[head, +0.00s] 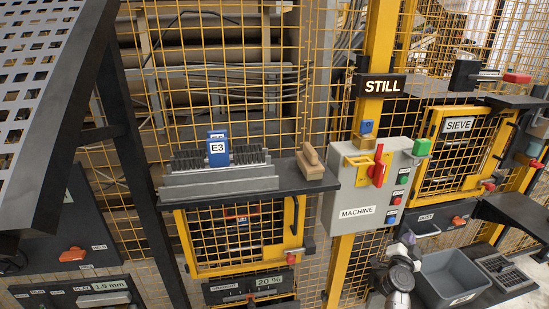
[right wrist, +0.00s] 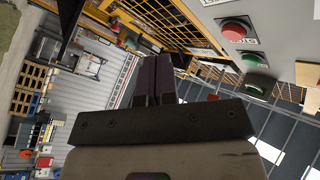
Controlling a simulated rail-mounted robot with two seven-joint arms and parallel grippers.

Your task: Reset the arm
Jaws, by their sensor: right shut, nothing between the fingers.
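My right gripper (head: 407,238) shows at the lower right of the head view, small and partly merged with my arm behind it. My left gripper is not in view.
The MACHINE box carries a red handle (head: 378,167) and several buttons. A grey bin (head: 450,277) stands right of my right arm. A dark shelf (head: 310,185) bears a blue E3 block (head: 218,148) and a wooden brush (head: 310,162). Yellow mesh fencing closes the back.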

